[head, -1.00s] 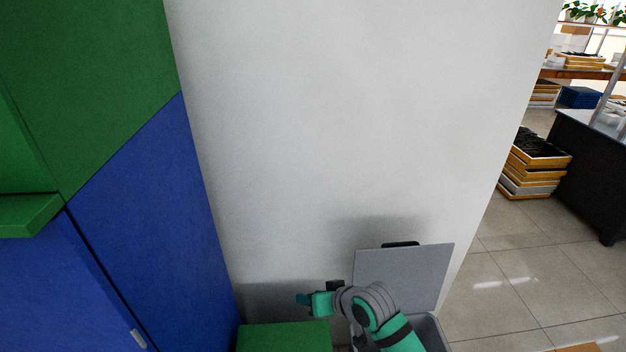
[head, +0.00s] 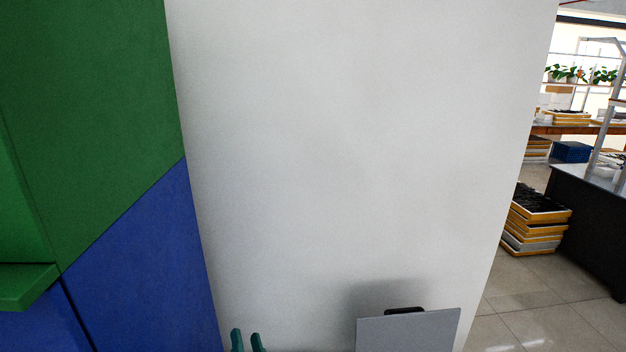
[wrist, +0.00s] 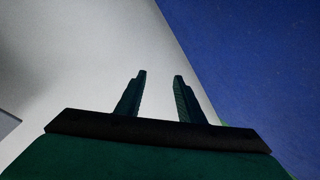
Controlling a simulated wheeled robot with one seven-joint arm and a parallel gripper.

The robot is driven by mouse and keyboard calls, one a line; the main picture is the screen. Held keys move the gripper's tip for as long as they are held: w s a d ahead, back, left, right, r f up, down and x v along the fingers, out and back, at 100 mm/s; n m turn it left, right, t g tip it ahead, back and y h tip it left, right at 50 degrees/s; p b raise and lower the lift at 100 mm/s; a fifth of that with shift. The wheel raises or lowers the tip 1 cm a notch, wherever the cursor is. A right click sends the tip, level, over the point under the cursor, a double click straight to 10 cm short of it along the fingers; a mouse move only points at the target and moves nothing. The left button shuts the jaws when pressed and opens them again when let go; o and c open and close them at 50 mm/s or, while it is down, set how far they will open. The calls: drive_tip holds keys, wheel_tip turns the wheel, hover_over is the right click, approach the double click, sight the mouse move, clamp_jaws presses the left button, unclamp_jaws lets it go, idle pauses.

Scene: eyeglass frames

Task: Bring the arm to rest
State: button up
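My gripper (wrist: 160,76) shows in the wrist view with its two green fingers apart and nothing between them. Beyond the fingers are the pale wall and the blue panel. In the head view only the two fingertips of my gripper (head: 248,341) show at the bottom edge, in front of the white wall and close to the blue panel. The rest of my arm is out of the head view.
A green and blue cabinet (head: 130,250) stands at the left, with a green ledge (head: 28,287). A white wall (head: 350,140) fills the middle. A grey raised lid (head: 408,331) is at the bottom. Stacked trays (head: 537,222) and a dark counter (head: 590,225) stand at the right on tiled floor.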

drive_tip(key=s+d+f+m+h, duration=0.2)
drive_tip(key=s+d+f+h, duration=0.15)
drive_tip(key=s+f, duration=0.45)
drive_tip(key=s+d+f+m+h, duration=0.15)
drive_tip(key=s+f+h, duration=0.35)
drive_tip(key=s, duration=0.6)
drive_tip(key=s+d+f+n+g, duration=0.1)
drive_tip(key=s+d+n, duration=0.2)
drive_tip(key=s, duration=0.7)
drive_tip(key=s+d+f+n+g+y, duration=0.1)
drive_tip(key=s+d+n, duration=0.3)
drive_tip(key=s, duration=0.6)
drive_tip(key=shift+d, duration=1.25)
drive_tip(key=shift+c, duration=0.5)
drive_tip(key=shift+w, duration=0.1)
